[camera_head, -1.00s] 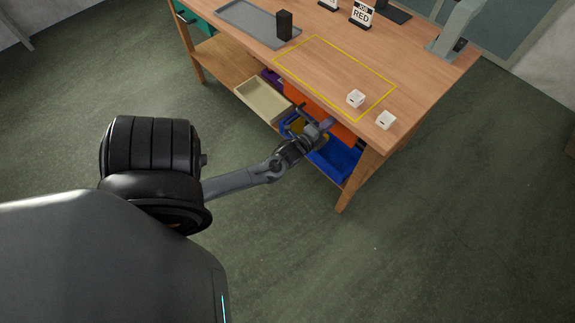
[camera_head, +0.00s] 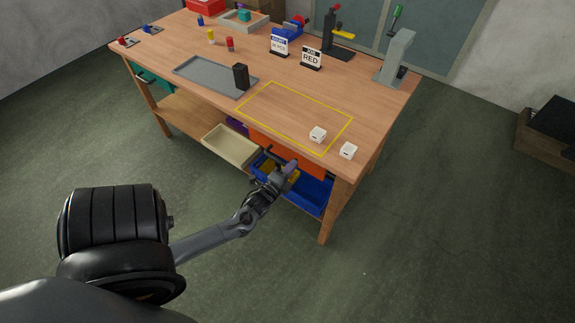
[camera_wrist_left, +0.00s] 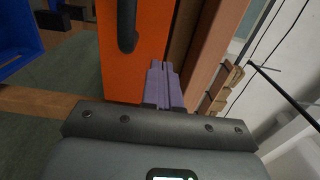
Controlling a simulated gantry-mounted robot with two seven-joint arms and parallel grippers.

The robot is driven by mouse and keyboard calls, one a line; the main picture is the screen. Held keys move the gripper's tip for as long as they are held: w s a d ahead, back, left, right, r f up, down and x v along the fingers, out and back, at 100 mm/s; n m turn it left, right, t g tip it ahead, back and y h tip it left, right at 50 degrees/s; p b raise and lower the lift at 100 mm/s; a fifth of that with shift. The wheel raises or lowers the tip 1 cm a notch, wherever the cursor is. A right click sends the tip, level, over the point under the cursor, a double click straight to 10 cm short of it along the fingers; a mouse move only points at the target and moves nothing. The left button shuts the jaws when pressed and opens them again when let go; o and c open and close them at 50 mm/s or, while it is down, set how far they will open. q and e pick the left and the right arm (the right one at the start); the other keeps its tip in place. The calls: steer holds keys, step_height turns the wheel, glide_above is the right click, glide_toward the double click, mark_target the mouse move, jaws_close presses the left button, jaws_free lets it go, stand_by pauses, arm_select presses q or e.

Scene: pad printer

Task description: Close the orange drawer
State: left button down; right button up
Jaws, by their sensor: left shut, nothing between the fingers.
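The orange drawer (camera_head: 302,159) is under the front edge of the workbench, right of the middle. In the left wrist view its orange front (camera_wrist_left: 117,72) stands close, with a dark handle (camera_wrist_left: 128,25) on it. My left gripper (camera_head: 291,167) is in front of the drawer, just below the table edge. In the left wrist view its shut purple-grey fingers (camera_wrist_left: 163,68) are empty and at the right edge of the orange front; I cannot tell whether they touch it. How far the drawer stands out is hard to tell. My right gripper is not in view.
A blue bin (camera_head: 312,196) is below the orange drawer. A beige tray (camera_head: 230,146) sticks out to the left. Two white cubes, one of them here (camera_head: 348,151), stand on the tabletop (camera_head: 190,52) near the front edge. Open floor lies in front of the bench.

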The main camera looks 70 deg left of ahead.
arm_select(q)
steer(key=p+v, duration=0.2)
steer(key=v, duration=0.9)
steer(key=w+d+r+n+g+h+p, duration=0.1)
steer(key=w+d+r+n+h+p, duration=0.15)
steer(key=w+d+r, duration=0.5)
steer(key=w+d+r+n+h+p, duration=0.1)
steer(key=w+d+r+h, duration=0.25)
steer(key=d, duration=0.65)
steer(key=s+d+r+n+g+h, duration=0.25)
steer(key=s+d+g, duration=0.2)
steer(key=d, duration=0.35)
steer(key=s+d+n+g+h, duration=0.1)
steer(key=s+d+n+g, duration=0.15)
steer(key=s+g, duration=0.45)
step_height(320, 180, up, 37)
steer(key=s+n+p, duration=0.1)
steer(key=s+p, duration=0.1)
steer(key=p, duration=3.6)
steer(key=shift+a+t+p, duration=0.35)
steer(key=shift+a, duration=0.05)
steer(key=shift+r, duration=0.1)
